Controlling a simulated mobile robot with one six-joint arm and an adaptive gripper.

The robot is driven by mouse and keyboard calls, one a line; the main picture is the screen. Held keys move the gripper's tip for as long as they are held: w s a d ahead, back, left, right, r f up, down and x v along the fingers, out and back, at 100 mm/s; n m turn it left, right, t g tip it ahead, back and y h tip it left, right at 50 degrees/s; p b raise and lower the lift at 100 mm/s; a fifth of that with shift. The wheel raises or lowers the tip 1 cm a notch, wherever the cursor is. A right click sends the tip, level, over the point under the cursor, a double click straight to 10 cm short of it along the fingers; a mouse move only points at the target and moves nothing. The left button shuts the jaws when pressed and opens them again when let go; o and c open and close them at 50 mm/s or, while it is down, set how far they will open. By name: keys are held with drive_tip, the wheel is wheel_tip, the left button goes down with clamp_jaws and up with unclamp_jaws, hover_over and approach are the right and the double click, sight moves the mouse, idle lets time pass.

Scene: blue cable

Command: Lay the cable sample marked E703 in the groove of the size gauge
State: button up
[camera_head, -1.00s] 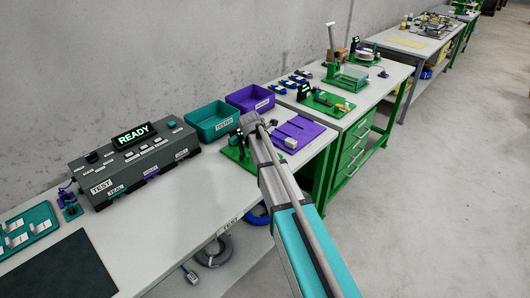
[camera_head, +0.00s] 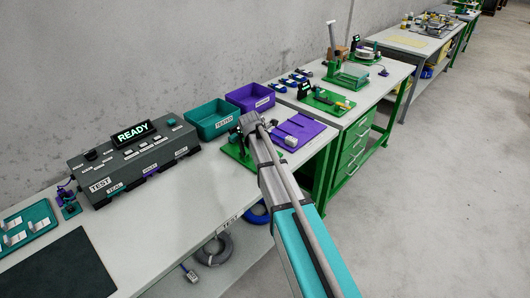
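A flat purple board (camera_head: 306,127) with thin lines across it lies at the right end of the near bench; I cannot tell for sure that it is the size gauge. A small pale piece (camera_head: 291,142) sits at its near edge, too small to read. The end of my arm (camera_head: 250,122) is over the bench between this board and a green plate (camera_head: 236,157) with small dark fittings. My gripper's fingers cannot be made out behind the arm, nor anything in them. No cable marked E703 can be made out.
A teal bin (camera_head: 212,118) and a purple bin (camera_head: 250,97) stand behind. A grey test box (camera_head: 135,160) showing READY is to the left, with a teal tray (camera_head: 27,232) and dark mat (camera_head: 60,268). Coiled cables (camera_head: 213,250) are below the bench. The front bench strip is clear.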

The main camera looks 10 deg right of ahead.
drive_tip(key=o, duration=1.1)
drive_tip(key=shift+r, duration=0.1)
drive_tip(key=shift+s+r+p, duration=0.1)
drive_tip(key=shift+r+p, duration=3.85)
drive_tip(key=shift+p, duration=0.1)
drive_tip(key=s+r+m+g+y+p, duration=0.1)
drive_tip(key=s+m+g+y+p, duration=0.1)
drive_tip(key=s+m, duration=2.3)
drive_tip(key=shift+s+d+g+y, duration=0.15)
drive_tip(key=shift+s+g+y, duration=0.25)
drive_tip(key=shift+s+y, duration=1.05)
